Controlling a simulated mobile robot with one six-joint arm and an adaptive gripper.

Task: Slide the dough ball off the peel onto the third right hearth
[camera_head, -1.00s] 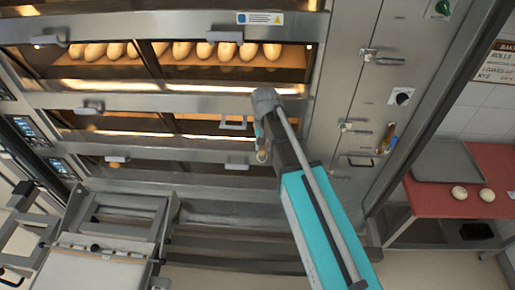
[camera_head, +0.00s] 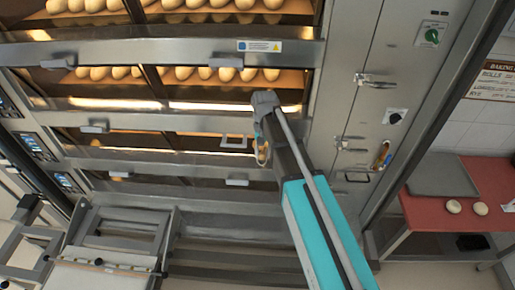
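The third right hearth (camera_head: 195,143) is in the oven front, left of my arm. It looks dark, with no loaf visible. Its handle (camera_head: 233,141) sits lower and looks more like an open frame than the left one, but I cannot tell whether the door is open. My teal and grey arm reaches up from the lower middle in front of the oven. A small tan and grey shape (camera_head: 262,152) shows beside it, too unclear to name. My gripper's fingers cannot be made out. I cannot identify the peel or a dough ball on it.
Loaves (camera_head: 220,74) fill the second deck, with more above. Two pale dough balls (camera_head: 453,206) lie on a red table (camera_head: 428,212) at right, by a grey tray (camera_head: 440,175). A metal loader frame (camera_head: 120,228) stands lower left. A control panel (camera_head: 366,110) is right of my arm.

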